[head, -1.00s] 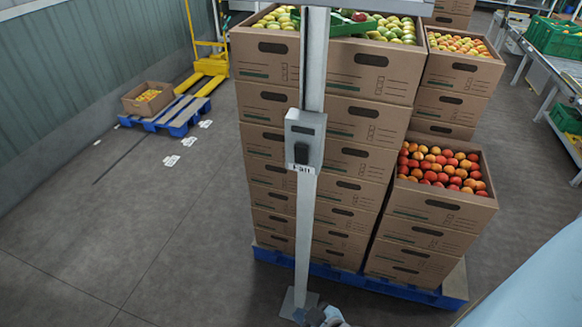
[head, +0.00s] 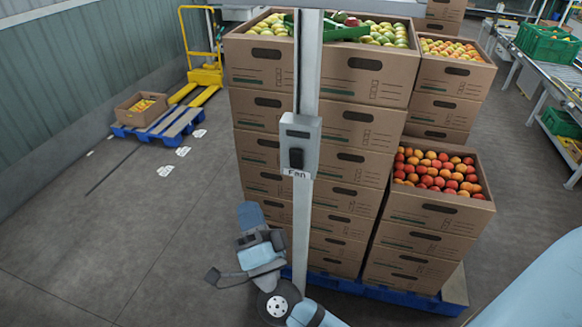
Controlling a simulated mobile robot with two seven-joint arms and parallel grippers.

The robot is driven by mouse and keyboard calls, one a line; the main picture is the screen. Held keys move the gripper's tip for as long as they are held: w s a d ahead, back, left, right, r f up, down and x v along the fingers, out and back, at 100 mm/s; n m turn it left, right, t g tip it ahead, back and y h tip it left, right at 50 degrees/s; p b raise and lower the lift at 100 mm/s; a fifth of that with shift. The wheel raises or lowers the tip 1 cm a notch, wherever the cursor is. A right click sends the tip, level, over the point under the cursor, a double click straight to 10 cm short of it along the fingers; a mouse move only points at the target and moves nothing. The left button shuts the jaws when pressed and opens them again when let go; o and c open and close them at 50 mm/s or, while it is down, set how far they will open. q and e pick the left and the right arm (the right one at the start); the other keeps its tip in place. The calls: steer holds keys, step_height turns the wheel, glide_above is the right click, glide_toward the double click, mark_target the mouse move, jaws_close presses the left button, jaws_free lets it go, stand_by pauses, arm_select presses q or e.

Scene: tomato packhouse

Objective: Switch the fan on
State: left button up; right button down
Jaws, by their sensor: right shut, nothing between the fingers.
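The fan switch is a grey box (head: 302,133) on a slim metal post. It has a dark rocker (head: 296,158) on its front and a white label (head: 297,174) reading "Fan" below it. I cannot tell which way the rocker is set. My right gripper (head: 249,214) is shut and empty. It points upward, below and to the left of the switch box, apart from it. The lower post (head: 301,225) is partly hidden behind my right arm. My left gripper is out of view. The fan itself does not show.
Stacked cardboard boxes (head: 362,130) of fruit stand on a blue pallet (head: 455,290) behind the post. A yellow pallet jack (head: 207,75) and another blue pallet (head: 150,132) holding a small box are at the back left.

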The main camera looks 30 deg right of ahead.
steer(key=d+f+m+g+h, duration=0.3)
steer(key=m+g+h, duration=0.7)
steer(key=m, duration=0.4)
steer(key=shift+d+f+g+h, duration=0.4)
steer(key=shift+d+h, duration=0.1)
steer(key=shift+d, duration=0.35)
steer(key=shift+w+d+r, duration=0.1)
steer(key=shift+w, duration=0.05)
